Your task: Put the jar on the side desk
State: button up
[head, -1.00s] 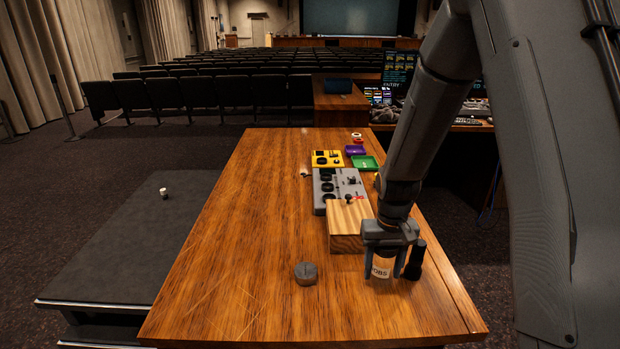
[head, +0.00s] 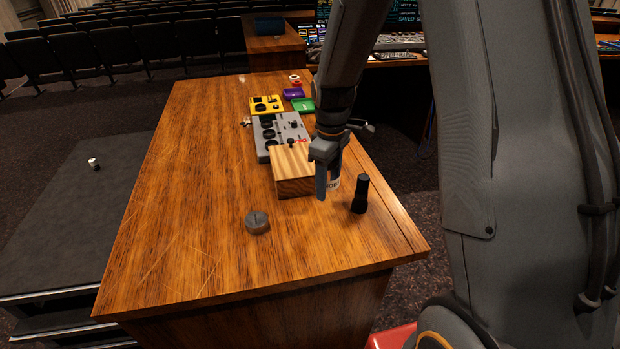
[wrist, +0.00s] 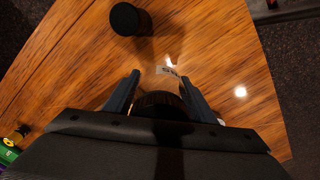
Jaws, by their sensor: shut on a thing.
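The jar is a small clear container with a white printed label and a dark lid. My gripper (head: 328,190) is shut on the jar (head: 335,183) beside the right end of the pale wooden block, with a finger partly hiding it. In the wrist view the jar (wrist: 168,72) shows between the two fingers, its dark lid toward the palm. It seems to be held a little above the wooden table (head: 190,215); the exact gap is hard to tell. A smaller wooden desk (head: 275,43) stands beyond the table; I cannot tell whether this is the side desk.
A black cylinder (head: 361,193) stands just right of my gripper. The wooden block (head: 295,173), grey pedal box (head: 277,130), yellow box (head: 266,105) and green tray (head: 303,104) line the right side. A grey round piece (head: 257,222) lies in front. The table's left is clear.

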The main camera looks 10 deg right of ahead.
aim_at(329, 167)
jog(key=shift+f+p, duration=0.7)
jog(key=shift+f, duration=2.25)
jog(key=o, duration=1.2)
jog(key=shift+f, duration=0.1)
jog(key=shift+c, duration=0.2)
notch_tip(329, 167, up, 11)
jog(key=b, duration=0.3)
jog(key=shift+s+r, duration=0.1)
jog(key=shift+r, duration=0.45)
jog(key=s+m+t, duration=0.1)
jog(key=s+m, duration=0.8)
jog(key=s, duration=0.8)
jog(key=shift+s+a+f, duration=0.2)
jog(key=shift+f, duration=0.05)
